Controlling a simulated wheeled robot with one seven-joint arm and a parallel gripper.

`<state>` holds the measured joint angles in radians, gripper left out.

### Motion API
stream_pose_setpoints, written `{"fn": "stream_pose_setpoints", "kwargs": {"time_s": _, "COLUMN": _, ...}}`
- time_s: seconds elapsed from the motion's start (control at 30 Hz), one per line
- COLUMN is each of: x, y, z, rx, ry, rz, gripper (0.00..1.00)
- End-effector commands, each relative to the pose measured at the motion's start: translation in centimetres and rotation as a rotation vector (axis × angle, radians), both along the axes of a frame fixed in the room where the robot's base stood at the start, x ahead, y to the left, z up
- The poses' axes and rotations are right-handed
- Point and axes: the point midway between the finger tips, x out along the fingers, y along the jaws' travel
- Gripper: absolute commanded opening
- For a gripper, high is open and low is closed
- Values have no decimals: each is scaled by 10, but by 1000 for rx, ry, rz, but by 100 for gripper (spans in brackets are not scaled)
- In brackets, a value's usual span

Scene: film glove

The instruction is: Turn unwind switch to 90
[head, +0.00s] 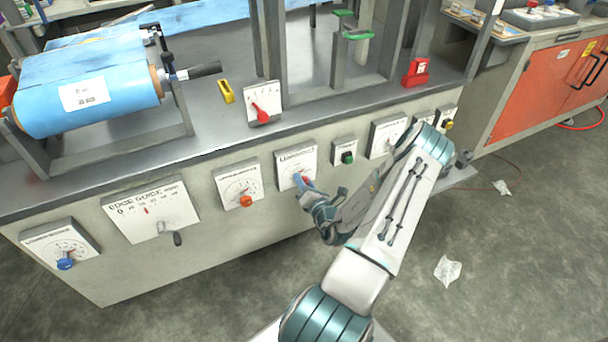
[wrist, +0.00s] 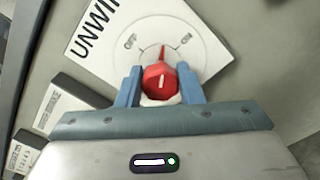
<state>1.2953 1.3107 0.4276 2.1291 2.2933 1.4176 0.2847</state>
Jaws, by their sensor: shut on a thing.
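The unwind switch is a red knob (wrist: 159,82) on a white plate (wrist: 100,40) lettered "UNWI…", with OFF and ON marked on its dial. In the wrist view the knob's pointer stands between OFF and ON. My gripper (wrist: 158,90) has its two blue fingers on either side of the knob and is shut on it. In the head view the plate (head: 296,158) is on the machine's front panel, and my gripper (head: 306,186) reaches it from the lower right. The knob is mostly hidden there by the fingers.
A plate with an orange knob (head: 246,201) is left of the switch, and a green button (head: 347,158) is to its right. The floor in front is clear except for paper scraps (head: 447,270).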

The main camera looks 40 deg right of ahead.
Motion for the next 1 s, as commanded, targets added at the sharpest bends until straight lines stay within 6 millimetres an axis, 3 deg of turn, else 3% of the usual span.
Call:
{"fn": "stream_pose_setpoints", "kwargs": {"time_s": 0.5, "x": -1, "y": 1, "z": 0, "rx": 430, "ry": -99, "rz": 0, "gripper": 11}}
{"fn": "stream_pose_setpoints", "kwargs": {"time_s": 1.0, "x": -1, "y": 1, "z": -2, "rx": 591, "ry": -138, "rz": 1, "gripper": 11}}
